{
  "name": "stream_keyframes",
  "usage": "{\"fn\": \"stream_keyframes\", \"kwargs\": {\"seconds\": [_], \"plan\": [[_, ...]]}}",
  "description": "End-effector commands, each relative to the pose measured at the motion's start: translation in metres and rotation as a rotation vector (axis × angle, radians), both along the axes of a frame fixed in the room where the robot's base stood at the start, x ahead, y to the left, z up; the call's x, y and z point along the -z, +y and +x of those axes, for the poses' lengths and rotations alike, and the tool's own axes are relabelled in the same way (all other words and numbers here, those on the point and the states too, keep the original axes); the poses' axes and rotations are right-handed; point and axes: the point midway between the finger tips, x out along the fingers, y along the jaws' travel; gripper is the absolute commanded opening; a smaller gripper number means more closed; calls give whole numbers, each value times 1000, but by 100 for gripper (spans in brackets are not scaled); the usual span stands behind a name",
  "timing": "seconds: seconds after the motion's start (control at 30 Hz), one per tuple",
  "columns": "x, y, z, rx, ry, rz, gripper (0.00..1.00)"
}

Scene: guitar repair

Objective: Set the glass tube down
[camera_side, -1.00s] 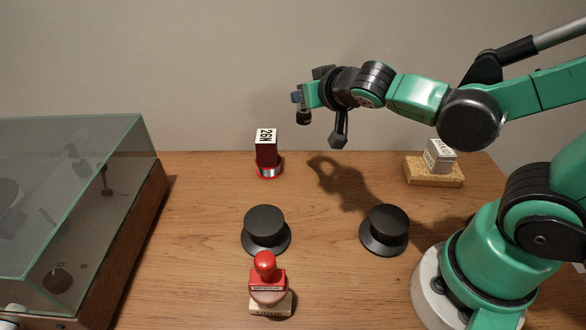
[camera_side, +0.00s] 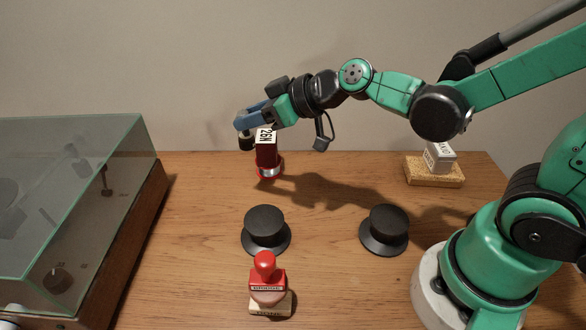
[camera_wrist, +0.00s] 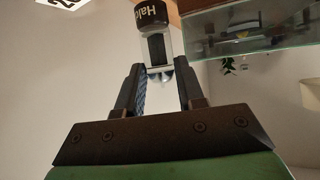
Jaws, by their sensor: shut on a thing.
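The glass tube (camera_wrist: 156,48) shows in the wrist view between my fingertips, with clear glass around a dark inner part and a black base (camera_wrist: 152,18) with white lettering. My gripper (camera_wrist: 159,70) is shut on its glass end. In the side view my gripper (camera_side: 243,123) is at the upper middle, with the tube's dark base (camera_side: 246,143) hanging below the fingers.
A glass-lidded wooden case (camera_side: 140,225) fills the left. Two black knobs (camera_side: 265,224) (camera_side: 386,224), a red-handled stamp (camera_side: 267,285) and a white block (camera_side: 438,158) on a tan base stand on the table (camera_side: 200,215).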

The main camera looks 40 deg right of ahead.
Motion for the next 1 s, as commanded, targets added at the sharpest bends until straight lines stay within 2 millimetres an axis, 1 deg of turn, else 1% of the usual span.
{"fn": "stream_keyframes", "kwargs": {"seconds": [0.03,0.1,0.17,0.23,0.4,0.5,0.6,0.7,0.8,0.87,1.0], "plan": [[5,14,3,-99,1,3,4],[11,37,4,-264,0,4,4],[16,57,3,-420,-1,3,4],[21,80,0,-613,-3,4,4],[29,134,-16,-1118,-6,5,4],[32,158,-28,-1386,-7,6,4],[34,172,-40,-1598,-7,6,4],[35,180,-49,-1741,-8,5,4],[37,183,-54,-1821,-7,6,4],[39,183,-55,-1841,-6,7,4],[49,183,-55,-1849,-5,6,4]]}}
